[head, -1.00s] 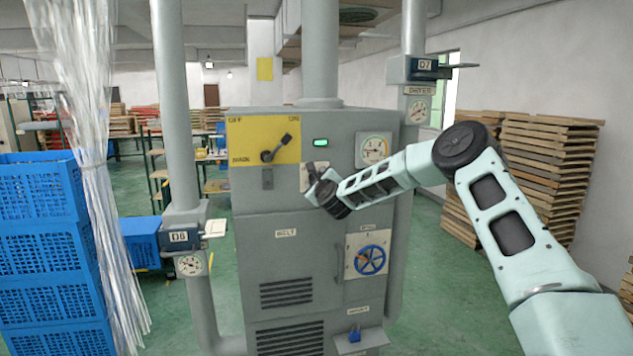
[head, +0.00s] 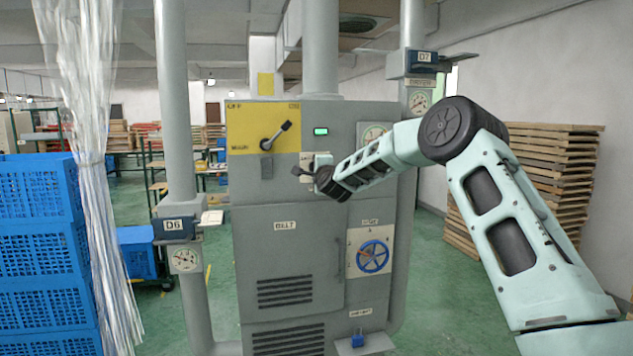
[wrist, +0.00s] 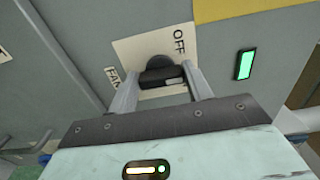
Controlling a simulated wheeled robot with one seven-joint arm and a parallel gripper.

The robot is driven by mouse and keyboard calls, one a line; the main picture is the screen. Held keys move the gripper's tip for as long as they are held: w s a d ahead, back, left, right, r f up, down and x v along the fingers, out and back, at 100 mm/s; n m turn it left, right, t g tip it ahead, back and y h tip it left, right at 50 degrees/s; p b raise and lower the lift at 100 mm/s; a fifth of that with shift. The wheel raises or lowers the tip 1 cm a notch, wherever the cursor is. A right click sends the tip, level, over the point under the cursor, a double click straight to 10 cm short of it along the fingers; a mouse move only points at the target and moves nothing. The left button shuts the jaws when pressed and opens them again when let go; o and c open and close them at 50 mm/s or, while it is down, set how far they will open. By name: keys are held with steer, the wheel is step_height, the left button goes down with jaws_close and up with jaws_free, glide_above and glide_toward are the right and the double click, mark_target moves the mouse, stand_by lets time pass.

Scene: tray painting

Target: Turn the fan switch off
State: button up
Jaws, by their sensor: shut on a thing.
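The fan switch (wrist: 160,74) is a dark knob on a cream plate (wrist: 135,52) marked OFF, with a FAN label (wrist: 113,75) beside it in the wrist view. My gripper (wrist: 155,85) has its two grey fingers on either side of the knob and is shut on it. In the head view my gripper (head: 308,172) is at the cabinet front, below the green lamp. The wrist hides most of the plate (head: 322,160) there, and the knob's exact angle is hard to read.
Blue crates (head: 45,255) and a strip curtain stand at left.

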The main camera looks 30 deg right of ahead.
steer(key=n+b, duration=0.1)
steer(key=n, duration=0.2)
steer(key=n+b, duration=0.2)
steer(key=n, duration=0.1)
steer(key=n+b, duration=0.2)
steer(key=n, duration=0.1)
steer(key=shift+f, duration=0.3)
stand_by(0.4)
steer(key=o, duration=1)
steer(key=b+v, duration=0.6)
steer(key=v, duration=1.1)
steer(key=shift+s+r, duration=0.15)
steer(key=shift+s, duration=0.15)
